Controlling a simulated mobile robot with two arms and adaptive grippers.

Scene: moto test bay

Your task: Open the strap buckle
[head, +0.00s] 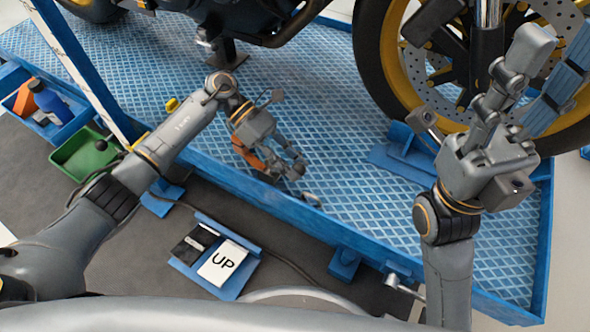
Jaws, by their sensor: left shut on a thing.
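My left gripper (290,165) is low over the blue stand's deck, near its front edge. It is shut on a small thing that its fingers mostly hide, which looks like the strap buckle. An orange strap-like piece (246,153) shows just left of the fingers and runs under them. Whether the buckle's latch is open or closed cannot be made out. My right gripper (520,60) is raised at the right, in front of the wheel and well away from the buckle. Its fingers point up, and I cannot tell how far apart they are.
A motorcycle wheel (370,55) stands on the blue ribbed deck (330,105). A green tray (82,155) and a bin with bottles (48,100) stand left. A holder with an "UP" card (222,262) is in front.

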